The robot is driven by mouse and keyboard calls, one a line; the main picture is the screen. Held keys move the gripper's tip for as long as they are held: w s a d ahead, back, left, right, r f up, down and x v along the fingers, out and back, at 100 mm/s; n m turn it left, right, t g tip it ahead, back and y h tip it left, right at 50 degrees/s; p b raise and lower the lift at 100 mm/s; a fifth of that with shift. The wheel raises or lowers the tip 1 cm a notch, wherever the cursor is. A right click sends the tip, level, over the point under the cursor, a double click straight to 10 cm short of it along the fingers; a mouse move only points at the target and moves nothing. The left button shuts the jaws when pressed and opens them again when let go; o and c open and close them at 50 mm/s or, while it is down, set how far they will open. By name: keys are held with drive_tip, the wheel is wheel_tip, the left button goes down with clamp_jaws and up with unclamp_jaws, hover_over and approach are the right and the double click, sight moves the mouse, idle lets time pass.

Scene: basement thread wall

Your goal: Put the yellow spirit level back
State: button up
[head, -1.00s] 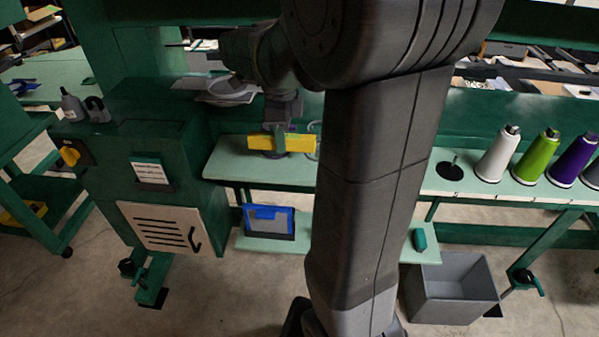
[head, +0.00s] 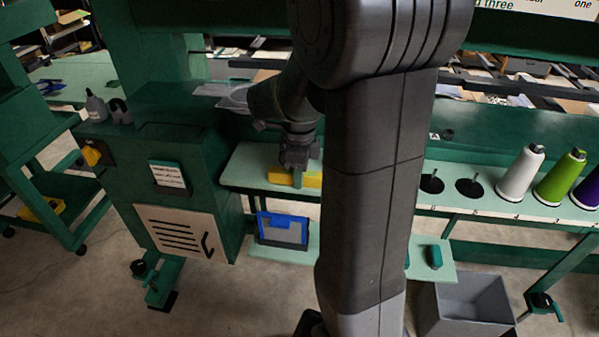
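The yellow spirit level (head: 313,181) is in the head view, over the left part of the pale green shelf (head: 246,170). My gripper (head: 298,179) points down onto its middle and looks shut on it, with yellow showing on both sides of the finger. The right end of the level is partly hidden by my arm. I cannot tell whether the level touches the shelf or hangs just above it.
A green cabinet (head: 196,150) stands left of the shelf. A blue-framed panel (head: 283,230) and a green item (head: 434,256) are on the lower shelf. White (head: 519,174) and green (head: 558,178) thread cones stand right. A grey bin (head: 468,308) is on the floor.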

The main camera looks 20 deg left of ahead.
drive_tip(key=o, duration=0.3)
wheel_tip(320, 180, up, 12)
drive_tip(key=shift+r+p, duration=0.2)
drive_tip(key=shift+p, duration=0.25)
drive_tip(key=shift+f, duration=0.1)
wheel_tip(320, 180, down, 12)
drive_tip(key=shift+f+b, duration=0.1)
drive_tip(key=shift+b, duration=0.3)
drive_tip(key=shift+r, duration=2)
